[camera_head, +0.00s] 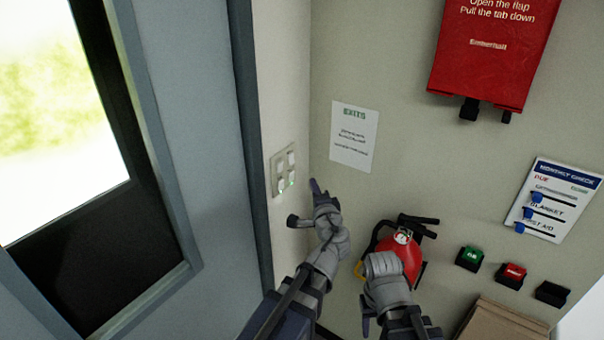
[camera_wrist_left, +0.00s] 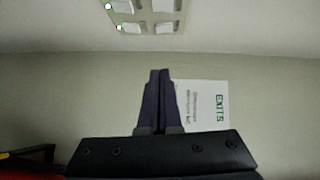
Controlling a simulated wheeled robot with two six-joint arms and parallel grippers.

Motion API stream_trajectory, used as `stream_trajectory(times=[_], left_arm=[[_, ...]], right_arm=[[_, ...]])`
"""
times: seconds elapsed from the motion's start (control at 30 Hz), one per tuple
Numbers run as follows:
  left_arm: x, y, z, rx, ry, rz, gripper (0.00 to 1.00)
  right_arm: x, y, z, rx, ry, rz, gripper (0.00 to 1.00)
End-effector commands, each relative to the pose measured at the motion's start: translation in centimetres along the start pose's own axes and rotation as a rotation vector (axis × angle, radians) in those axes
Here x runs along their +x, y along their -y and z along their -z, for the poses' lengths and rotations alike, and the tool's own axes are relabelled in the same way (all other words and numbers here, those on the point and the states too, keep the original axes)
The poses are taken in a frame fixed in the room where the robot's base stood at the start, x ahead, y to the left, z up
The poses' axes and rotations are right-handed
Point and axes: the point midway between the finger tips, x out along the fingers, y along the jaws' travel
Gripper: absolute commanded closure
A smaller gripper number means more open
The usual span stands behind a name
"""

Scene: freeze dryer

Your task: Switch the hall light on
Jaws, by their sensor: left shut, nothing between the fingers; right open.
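A pale switch panel (camera_head: 284,171) with several white rockers is on the narrow wall beside the door frame. Small indicator lights glow green near its lower edge. The panel also shows at the top of the left wrist view (camera_wrist_left: 146,17), with small lights at its left side. I cannot read any label for the hall light. My left gripper (camera_head: 315,185) is shut and empty, just right of and slightly below the panel, apart from it. Its closed dark fingers show in the left wrist view (camera_wrist_left: 158,75). My right gripper (camera_head: 382,266) is in front of the fire extinguisher, its fingertips mostly hidden.
The red fire extinguisher (camera_head: 408,254) is close to my right gripper. An exits notice (camera_head: 354,137) hangs right of the panel. A red blanket box (camera_head: 494,50), a check board (camera_head: 553,200), green and red buttons (camera_head: 470,257) and a carton (camera_head: 500,322) are further right. A door (camera_head: 190,110) is left.

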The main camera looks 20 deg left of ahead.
Motion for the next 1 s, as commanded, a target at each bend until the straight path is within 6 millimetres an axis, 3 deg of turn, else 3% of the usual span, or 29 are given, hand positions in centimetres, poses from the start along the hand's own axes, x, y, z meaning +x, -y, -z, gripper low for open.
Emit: stream_trajectory(times=[0.53,0.7,1.0], left_arm=[[10.3,-0.1,0.1,-0.001,0.003,0.0,1.0],[11.6,-0.1,-1.9,-0.001,0.003,0.0,1.0],[12.5,0.0,-2.9,-0.001,0.001,0.0,1.0]], right_arm=[[0.9,0.1,0.1,0.0,0.0,0.0,0.5],[1.2,0.1,0.1,0.0,0.0,0.0,0.5],[1.3,0.1,0.1,0.001,0.0,0.0,0.5]])
